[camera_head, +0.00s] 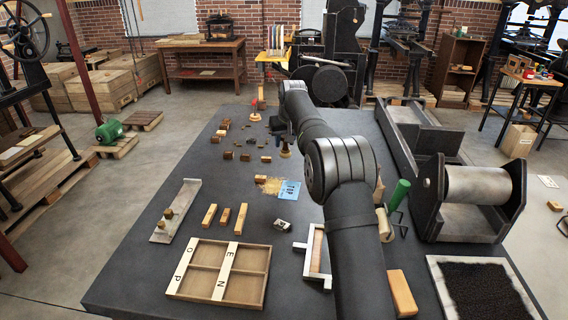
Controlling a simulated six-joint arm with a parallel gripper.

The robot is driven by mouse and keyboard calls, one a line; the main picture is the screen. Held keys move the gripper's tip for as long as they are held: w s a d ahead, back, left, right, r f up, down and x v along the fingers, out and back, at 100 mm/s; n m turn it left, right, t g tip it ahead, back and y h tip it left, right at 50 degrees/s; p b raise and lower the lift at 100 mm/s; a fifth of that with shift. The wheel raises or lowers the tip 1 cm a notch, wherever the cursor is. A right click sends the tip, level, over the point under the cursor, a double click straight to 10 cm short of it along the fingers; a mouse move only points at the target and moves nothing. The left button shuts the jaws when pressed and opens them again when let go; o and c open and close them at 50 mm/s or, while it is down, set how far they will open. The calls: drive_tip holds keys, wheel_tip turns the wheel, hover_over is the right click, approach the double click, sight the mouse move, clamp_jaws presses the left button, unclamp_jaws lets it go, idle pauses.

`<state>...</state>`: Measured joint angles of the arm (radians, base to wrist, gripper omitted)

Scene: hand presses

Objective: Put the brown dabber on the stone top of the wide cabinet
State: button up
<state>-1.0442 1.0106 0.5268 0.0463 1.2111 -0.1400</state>
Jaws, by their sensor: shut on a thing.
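My gripper (278,127) is at the far middle of the wide grey stone top (215,170), partly hidden by my own arm. It appears shut on a small brown dabber (286,149), which shows a dark upper part and a paler brown lower end just under the jaws. The dabber looks upright. I cannot tell whether it touches the stone top or hangs a little above it.
Another small handled piece with a red top (256,115) stands left of my gripper. Several small wooden blocks (228,155) lie nearby. A wooden tray (215,275), a blue card (289,190) and a roller press (470,190) occupy the nearer part. The left middle is clear.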

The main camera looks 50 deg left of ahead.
drive_tip(key=shift+s+a+f, duration=0.85)
drive_tip(key=shift+a+f, duration=0.4)
drive_tip(key=shift+f, duration=0.3)
drive_tip(key=shift+s+a+f, duration=0.8)
drive_tip(key=shift+a+f, duration=0.45)
drive_tip(key=shift+f, duration=0.35)
drive_tip(key=shift+s+a+f, duration=0.85)
drive_tip(key=shift+a+f, duration=0.4)
drive_tip(key=shift+f, duration=0.3)
drive_tip(key=shift+f, duration=0.15)
drive_tip(key=o, duration=1)
drive_tip(key=shift+o, duration=0.2)
drive_tip(key=v, duration=1.2)
